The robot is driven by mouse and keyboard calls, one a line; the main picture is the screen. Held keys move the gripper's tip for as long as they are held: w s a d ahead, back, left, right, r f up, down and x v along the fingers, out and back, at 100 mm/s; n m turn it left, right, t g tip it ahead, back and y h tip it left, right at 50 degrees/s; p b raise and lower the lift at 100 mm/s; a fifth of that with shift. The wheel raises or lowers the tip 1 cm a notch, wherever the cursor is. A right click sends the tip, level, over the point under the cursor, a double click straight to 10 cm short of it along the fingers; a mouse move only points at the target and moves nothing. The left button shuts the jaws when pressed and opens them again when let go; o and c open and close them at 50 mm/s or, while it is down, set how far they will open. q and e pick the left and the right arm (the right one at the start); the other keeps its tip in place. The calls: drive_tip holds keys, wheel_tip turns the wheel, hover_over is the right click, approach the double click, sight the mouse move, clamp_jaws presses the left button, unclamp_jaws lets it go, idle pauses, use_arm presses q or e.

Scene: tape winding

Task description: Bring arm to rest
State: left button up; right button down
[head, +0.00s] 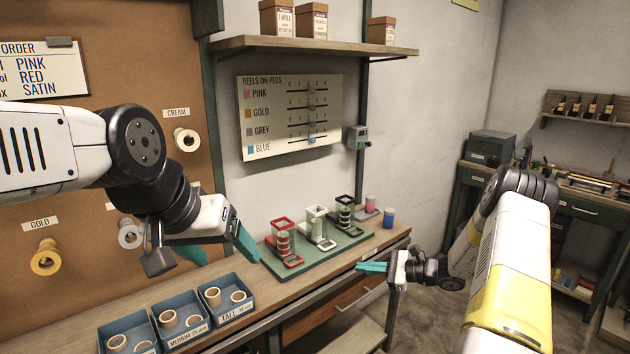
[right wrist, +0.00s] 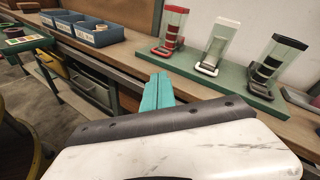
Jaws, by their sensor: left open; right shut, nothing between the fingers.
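My left gripper (head: 222,246) hangs above the bench at the left in the head view, its teal fingers apart and empty. My right gripper (head: 372,267) is at the bench's front edge, its teal fingers together with nothing between them. The right wrist view also shows its closed fingers (right wrist: 158,92), pointing toward the bench and apart from the winders. My right arm (head: 510,270) reaches in from the lower right. My left arm (head: 60,145) comes in from the left.
A green board (head: 325,248) on the bench (head: 262,292) carries red, white and dark winders. Blue trays (head: 228,320) with rings stand at the front left. A pegboard (head: 95,200) with reels is behind my left arm. A shelf (head: 310,44) juts overhead. Floor (head: 425,318) shows between bench and right arm.

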drive_tip(key=s+a+r+n+g+h, duration=0.3)
drive_tip(key=s+r+n, duration=0.3)
drive_tip(key=r, duration=0.4)
drive_tip(key=s+a+r+n+g+h, duration=0.2)
drive_tip(key=s+a+r+n, duration=0.15)
drive_tip(key=s+r, duration=0.5)
drive_tip(key=s+d+r+n+t+h, duration=0.2)
drive_tip(key=s+r+n+h, duration=0.1)
drive_tip(key=s, duration=0.6)
drive_tip(key=s+d+r+n+t+h, duration=0.2)
drive_tip(key=s+r+n, duration=0.4)
drive_tip(key=s, duration=0.3)
drive_tip(key=shift+s+d+r+t+h, duration=0.4)
drive_tip(key=shift+d+r+h, duration=0.2)
drive_tip(key=shift+r+h, duration=0.3)
drive_tip(key=shift+f+n, duration=0.1)
drive_tip(key=shift+n, duration=0.15)
